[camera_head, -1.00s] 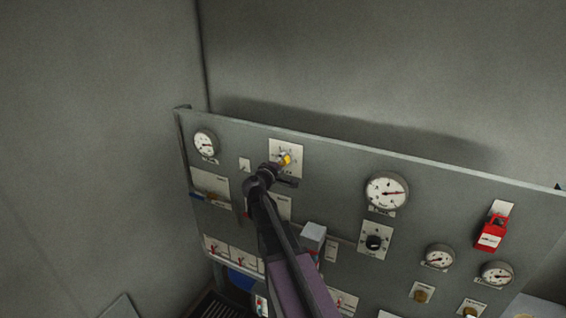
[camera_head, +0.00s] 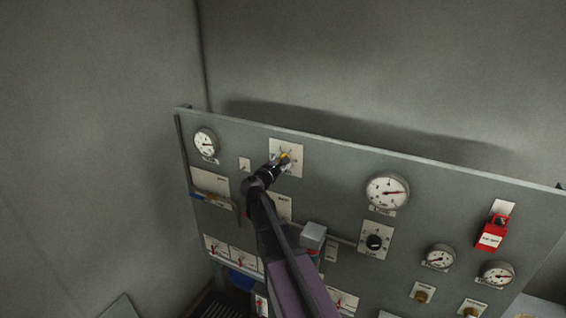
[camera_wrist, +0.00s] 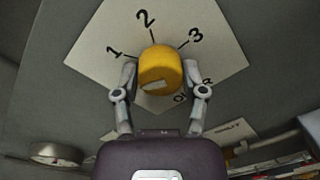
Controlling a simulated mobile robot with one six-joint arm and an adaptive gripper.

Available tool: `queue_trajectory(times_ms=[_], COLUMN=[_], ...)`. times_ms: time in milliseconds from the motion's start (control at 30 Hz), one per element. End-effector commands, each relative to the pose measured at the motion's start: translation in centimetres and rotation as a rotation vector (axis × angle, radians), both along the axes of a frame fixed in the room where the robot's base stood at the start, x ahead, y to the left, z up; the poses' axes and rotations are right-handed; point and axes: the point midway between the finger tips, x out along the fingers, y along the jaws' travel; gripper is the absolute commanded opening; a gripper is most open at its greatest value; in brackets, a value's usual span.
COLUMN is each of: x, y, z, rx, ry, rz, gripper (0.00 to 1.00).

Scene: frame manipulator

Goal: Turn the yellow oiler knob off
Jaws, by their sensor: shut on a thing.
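The yellow oiler knob (camera_wrist: 160,68) sits on a white label plate (camera_wrist: 94,48) marked 1, 2 and 3 in the wrist view. A pale mark on the knob shows at its lower edge. My gripper (camera_wrist: 160,82) has one finger on each side of the knob and is shut on it. In the head view the knob (camera_head: 285,157) is a small yellow spot at the panel's upper left, partly covered by my gripper (camera_head: 279,163). The label plate (camera_head: 295,147) also shows there. Part of the label's lower text is hidden by a finger.
The grey panel (camera_head: 330,170) carries several gauges, such as a large one (camera_head: 388,191) to the right and a smaller one (camera_head: 206,143) to the left. A black dial (camera_head: 374,242) and a red switch cover (camera_head: 492,234) are farther right. Bare wall (camera_head: 390,70) stands behind.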

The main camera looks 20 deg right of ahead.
Motion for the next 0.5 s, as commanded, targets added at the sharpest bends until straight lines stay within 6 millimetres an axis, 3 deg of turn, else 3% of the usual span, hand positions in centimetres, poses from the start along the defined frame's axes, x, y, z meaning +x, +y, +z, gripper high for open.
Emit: queue_trajectory(times_ms=[500], x=[0.13], y=[0.07], z=[0.00], rx=[-0.250], ry=[0.317], rz=[0.003], gripper=[0.07])
